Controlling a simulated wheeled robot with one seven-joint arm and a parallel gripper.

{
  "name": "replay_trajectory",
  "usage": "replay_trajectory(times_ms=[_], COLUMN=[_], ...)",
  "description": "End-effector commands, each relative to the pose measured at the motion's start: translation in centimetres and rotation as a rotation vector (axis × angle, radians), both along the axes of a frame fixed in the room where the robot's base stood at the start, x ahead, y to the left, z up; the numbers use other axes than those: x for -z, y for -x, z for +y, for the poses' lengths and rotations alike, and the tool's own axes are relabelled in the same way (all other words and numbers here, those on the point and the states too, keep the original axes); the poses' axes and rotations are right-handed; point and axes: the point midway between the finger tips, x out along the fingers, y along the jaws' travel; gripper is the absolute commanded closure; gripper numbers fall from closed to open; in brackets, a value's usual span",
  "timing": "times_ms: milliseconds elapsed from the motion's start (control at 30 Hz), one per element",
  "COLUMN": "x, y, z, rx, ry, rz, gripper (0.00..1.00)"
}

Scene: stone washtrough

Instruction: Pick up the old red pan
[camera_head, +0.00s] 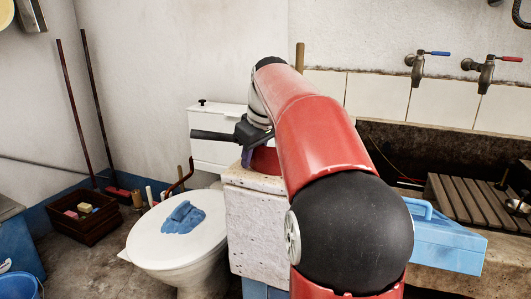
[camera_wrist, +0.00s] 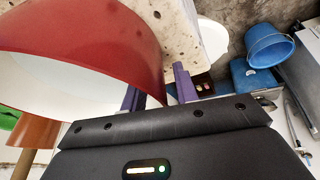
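The old red pan (camera_head: 264,161) sits on the pale stone block, mostly hidden behind my arm in the head view. In the wrist view the pan (camera_wrist: 110,40) fills the upper left, with a red outside and a white inside. My gripper (camera_wrist: 157,92) is at its rim, also seen in the head view (camera_head: 246,158). One purple finger shows against the white inside and the other is outside the red wall. The fingers are apart, with the wall between them and a gap on the inner side. The pan's handle is not clearly visible.
The stone block (camera_head: 258,226) stands between a toilet (camera_head: 160,248) with a blue cloth (camera_head: 183,217) on its lid and the trough. A blue toolbox (camera_head: 440,240) is right of my arm. Taps (camera_head: 417,70) are on the wall. A blue bucket (camera_wrist: 268,46) stands on the floor.

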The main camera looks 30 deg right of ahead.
Motion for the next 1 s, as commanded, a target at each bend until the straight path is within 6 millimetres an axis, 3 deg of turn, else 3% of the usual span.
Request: replay_trajectory(times_ms=[300,533,1000], x=[0.51,0.51,0.49], y=[-0.25,-0.24,-0.26], z=[-0.01,0.01,0.06], rx=[0.0,0.0,-0.001], ry=[0.0,0.0,-0.001], rz=[0.0,0.0,-0.001], gripper=[0.72,1.0,1.0])
